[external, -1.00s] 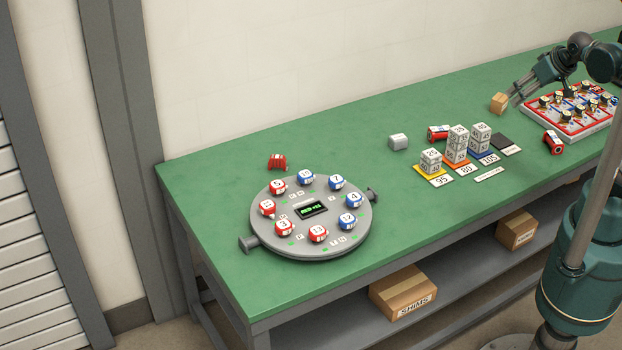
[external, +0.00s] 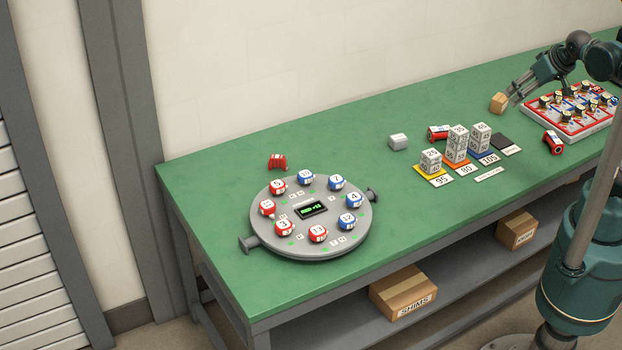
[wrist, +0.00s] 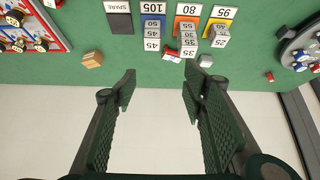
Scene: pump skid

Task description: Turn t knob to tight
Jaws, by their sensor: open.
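The round grey plate (external: 262,238) lies flat at the left of the green bench. It carries a ring of red and blue numbered knobs, with a small lit display (external: 311,209) in the middle. Small letter labels sit by the knobs, too small for me to tell which is the t knob or how it is set. Part of this plate (wrist: 285,50) shows at the right edge of the wrist view. My gripper (external: 513,92) is at the far right, above the bench and well away from the plate. In the wrist view its fingers (wrist: 160,88) are apart with nothing between them.
A small tan block (external: 498,103) lies near my gripper. A red-edged tray (external: 570,134) of dark-topped knobs is at the right.

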